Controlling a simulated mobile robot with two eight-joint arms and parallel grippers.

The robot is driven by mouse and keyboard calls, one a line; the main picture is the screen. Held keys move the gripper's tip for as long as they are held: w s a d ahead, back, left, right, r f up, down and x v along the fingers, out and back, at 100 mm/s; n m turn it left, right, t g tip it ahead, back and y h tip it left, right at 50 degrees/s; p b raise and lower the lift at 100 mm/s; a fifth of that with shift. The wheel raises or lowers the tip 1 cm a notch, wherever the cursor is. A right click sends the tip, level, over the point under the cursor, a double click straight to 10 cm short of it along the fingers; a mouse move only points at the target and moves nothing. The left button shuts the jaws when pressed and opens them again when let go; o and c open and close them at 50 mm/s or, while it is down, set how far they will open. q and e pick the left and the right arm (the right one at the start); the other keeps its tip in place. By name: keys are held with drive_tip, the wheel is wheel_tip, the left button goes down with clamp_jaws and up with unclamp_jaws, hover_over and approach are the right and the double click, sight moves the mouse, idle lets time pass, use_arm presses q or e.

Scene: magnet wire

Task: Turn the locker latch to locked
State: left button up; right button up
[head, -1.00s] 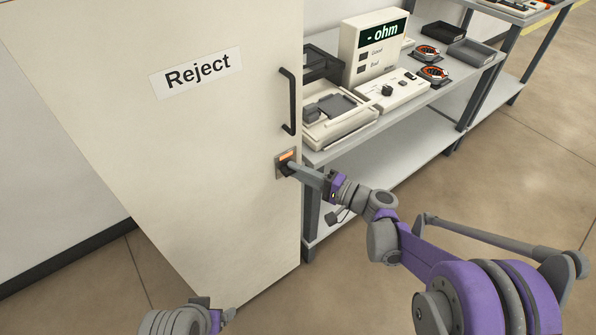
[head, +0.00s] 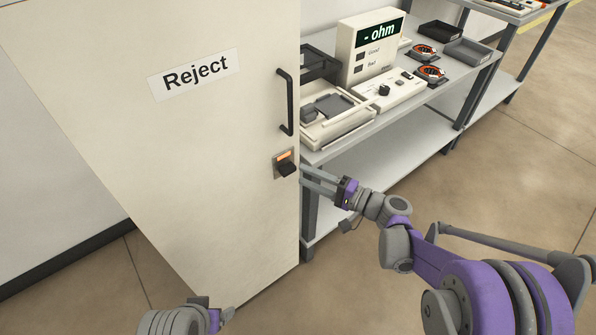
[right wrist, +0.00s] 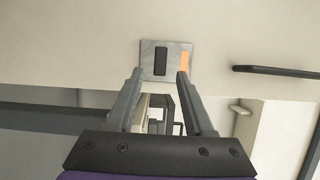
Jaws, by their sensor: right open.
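The locker (head: 190,170) is a tall cream cabinet marked "Reject". Its latch (head: 286,167) is a black knob on a small grey plate by the door's right edge, with an orange strip above the knob. In the right wrist view the latch knob (right wrist: 161,61) shows as a dark bar lying along the picture's vertical, with the orange strip to its right. My right gripper (head: 303,177) is open and empty, just right of the latch and apart from it. In the right wrist view its fingers (right wrist: 160,76) are spread below the knob. Part of my left arm (head: 180,320) shows at the bottom; its jaws are unclear.
A black door handle (head: 286,102) stands above the latch. A grey bench (head: 350,131) to the right holds an ohm meter (head: 372,45), a cream fixture, orange-and-black round parts and dark trays. Open floor lies at the lower right.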

use_arm(q)
drive_tip(key=shift+r, duration=0.35)
use_arm(e)
drive_tip(key=v, duration=0.6)
drive_tip(key=shift+s+d, duration=0.2)
drive_tip(key=shift+d, duration=0.15)
drive_tip(key=s+a+f+n+g+h, duration=0.1)
drive_tip(key=s+f+g+h, duration=0.1)
drive_tip(key=s+h, duration=0.35)
drive_tip(key=s+a+f+n+g+h, duration=0.1)
drive_tip(key=s+f+n+g+h, duration=0.15)
drive_tip(key=s, duration=0.55)
drive_tip(key=s+d+f+n+h, duration=0.35)
drive_tip(key=s+d+h, duration=0.45)
drive_tip(key=s, duration=0.4)
use_arm(q)
wheel_tip(320, 180, up, 21)
drive_tip(key=w+t+p, duration=0.1)
drive_tip(key=p, duration=1.8)
drive_tip(key=shift+w, duration=0.35)
use_arm(e)
wheel_tip(320, 180, up, 21)
drive_tip(key=w+d, duration=0.1)
drive_tip(key=shift+w+d+m+y, duration=0.15)
drive_tip(key=shift+d+m+y, duration=0.15)
drive_tip(key=shift+y, duration=0.1)
